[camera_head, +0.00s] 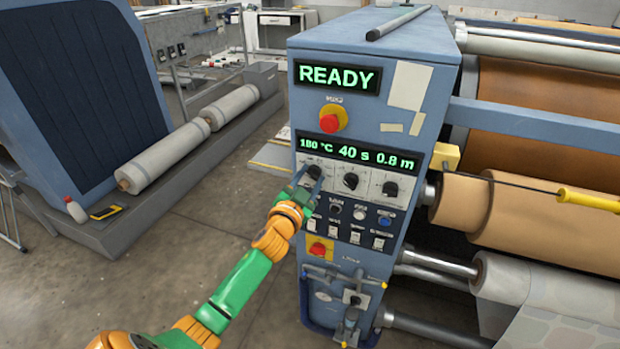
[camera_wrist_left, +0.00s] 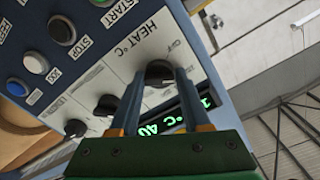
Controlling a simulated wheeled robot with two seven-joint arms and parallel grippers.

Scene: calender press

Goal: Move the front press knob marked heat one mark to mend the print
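The heat knob, a dark round knob on a white scale plate, is the leftmost of three on the blue press (camera_head: 420,135). In the left wrist view, the heat knob (camera_wrist_left: 158,72) sits below the words HEAT °C. My left gripper (camera_head: 308,182) is at it, with one finger on each side. In the left wrist view, the fingers of my left gripper (camera_wrist_left: 162,78) leave no clear gap at the knob's sides and look shut on it. Its pointer mark is too small to read. My right gripper is not in view.
A display (camera_head: 357,155) reads 180 °C, 40 s, 0.8 m. The upper display (camera_head: 336,76) reads READY. Two other knobs (camera_head: 351,181) (camera_head: 389,188) stand to the right, with buttons below. A red emergency button (camera_head: 331,121) is above. Large rollers (camera_head: 545,212) lie right; floor is open left.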

